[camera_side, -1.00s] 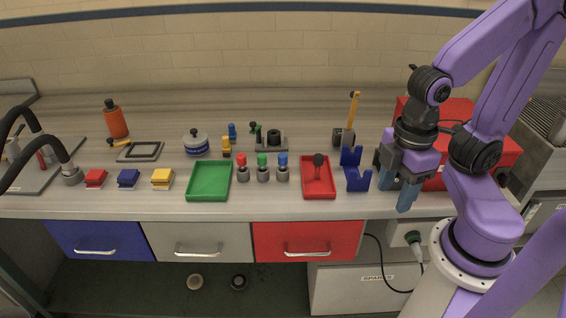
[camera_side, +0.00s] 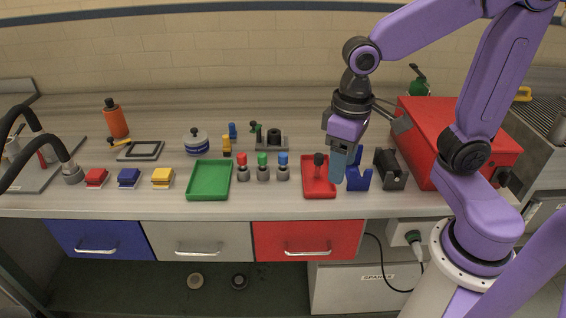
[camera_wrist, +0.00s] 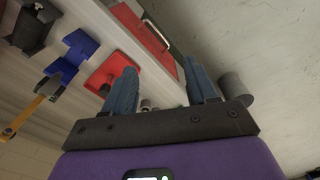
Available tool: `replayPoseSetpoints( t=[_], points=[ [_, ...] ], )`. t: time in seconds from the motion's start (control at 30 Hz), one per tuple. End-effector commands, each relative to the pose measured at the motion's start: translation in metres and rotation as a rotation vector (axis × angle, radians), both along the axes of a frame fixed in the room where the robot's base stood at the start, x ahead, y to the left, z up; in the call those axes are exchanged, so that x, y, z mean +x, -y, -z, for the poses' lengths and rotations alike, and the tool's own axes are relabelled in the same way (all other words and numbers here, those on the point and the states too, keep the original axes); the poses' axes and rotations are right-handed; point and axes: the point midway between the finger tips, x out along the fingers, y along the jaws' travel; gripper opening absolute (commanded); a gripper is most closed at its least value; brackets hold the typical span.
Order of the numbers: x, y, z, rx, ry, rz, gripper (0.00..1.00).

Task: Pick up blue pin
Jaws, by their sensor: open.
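A blue-topped pin (camera_side: 283,166) on a grey base stands on the bench, right of similar green-topped (camera_side: 263,168) and red-topped (camera_side: 242,168) ones. A smaller blue peg-like piece (camera_side: 232,130) stands farther back; I cannot tell which of the two is the blue pin. My gripper (camera_side: 338,180) is open and points down above the right edge of the red tray, to the right of the blue-topped pin. In the wrist view my two fingers (camera_wrist: 160,66) are apart with nothing between them. No blue pin can be made out there.
The red tray (camera_side: 318,191) holds a dark-knobbed piece. A blue bracket (camera_side: 358,183), a black holder (camera_side: 391,177) and a big red box (camera_side: 470,120) stand to the right. A green tray (camera_side: 208,193) lies left. The yellow-handled tool (camera_wrist: 38,98) shows in the wrist view.

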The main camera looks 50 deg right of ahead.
Motion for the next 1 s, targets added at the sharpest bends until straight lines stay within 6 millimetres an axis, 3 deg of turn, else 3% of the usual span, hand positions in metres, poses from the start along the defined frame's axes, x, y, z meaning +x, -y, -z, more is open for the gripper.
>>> replayPoseSetpoints(
  t=[0.3,0.6,0.8,1.0],
  points=[
    [0.09,0.002,-0.013,0.0,-0.011,0.679,0.57],
    [0.166,0.029,-0.021,0.001,-0.019,1.318,0.57],
    [0.201,0.053,-0.023,0.001,-0.022,1.666,0.57],
    [0.214,0.066,-0.023,0.0,-0.025,1.826,0.57]
  ],
)
